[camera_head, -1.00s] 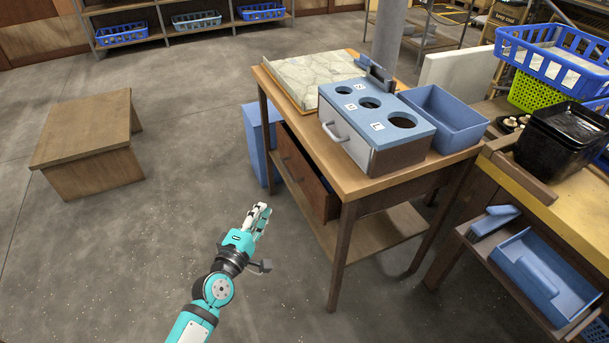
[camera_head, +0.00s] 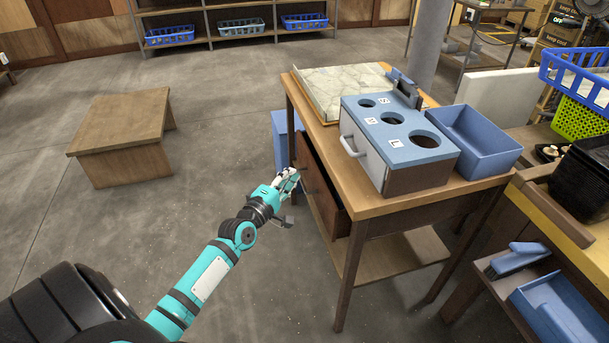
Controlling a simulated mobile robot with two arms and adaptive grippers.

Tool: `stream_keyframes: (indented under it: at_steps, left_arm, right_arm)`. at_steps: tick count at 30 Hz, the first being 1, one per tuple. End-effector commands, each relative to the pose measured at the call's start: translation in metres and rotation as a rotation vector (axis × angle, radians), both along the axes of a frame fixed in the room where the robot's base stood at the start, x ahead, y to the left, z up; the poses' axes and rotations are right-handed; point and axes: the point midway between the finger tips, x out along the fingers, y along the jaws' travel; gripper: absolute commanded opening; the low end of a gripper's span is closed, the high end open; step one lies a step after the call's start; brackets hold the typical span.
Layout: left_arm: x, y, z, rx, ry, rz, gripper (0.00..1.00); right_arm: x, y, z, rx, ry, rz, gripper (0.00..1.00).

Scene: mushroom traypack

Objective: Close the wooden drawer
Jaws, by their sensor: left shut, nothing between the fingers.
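The wooden drawer (camera_head: 322,185) sits under the top of the wooden table (camera_head: 365,208) and stands partly pulled out, with its dark brown front facing left. My left gripper (camera_head: 291,176) is shut and empty, right at the left side of the drawer front, near its handle. I cannot tell whether the fingers touch the front. The gripper hides part of the drawer front and the blue bin behind it. My right gripper is not in view.
On the table are a blue-topped box with round holes (camera_head: 392,122), a blue tray (camera_head: 474,140) and a marbled board (camera_head: 342,88). A low wooden stool (camera_head: 122,130) stands on the left. A blue bin (camera_head: 282,140) stands behind the gripper. The floor between is clear.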

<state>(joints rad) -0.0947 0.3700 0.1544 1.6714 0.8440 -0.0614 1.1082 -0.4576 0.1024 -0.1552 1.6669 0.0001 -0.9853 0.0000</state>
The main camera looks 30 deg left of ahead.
Motion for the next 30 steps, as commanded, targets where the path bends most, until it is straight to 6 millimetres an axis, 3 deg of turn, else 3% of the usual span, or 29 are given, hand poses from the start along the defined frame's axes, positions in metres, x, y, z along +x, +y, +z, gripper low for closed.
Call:
stream_keyframes:
  at_steps: [7, 23, 30]
  left_arm:
    - [0.026, -0.022, 0.0, -0.002, 0.0, 0.0, 0.0]
    - [0.036, -0.03, 0.001, -0.002, 0.0, -0.001, 0.0]
    - [0.051, -0.043, 0.0, 0.001, 0.0, 0.0, 0.0]
  right_arm:
    - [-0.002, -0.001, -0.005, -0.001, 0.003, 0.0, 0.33]
    - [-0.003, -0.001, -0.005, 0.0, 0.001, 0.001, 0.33]
    - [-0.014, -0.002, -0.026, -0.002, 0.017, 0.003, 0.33]
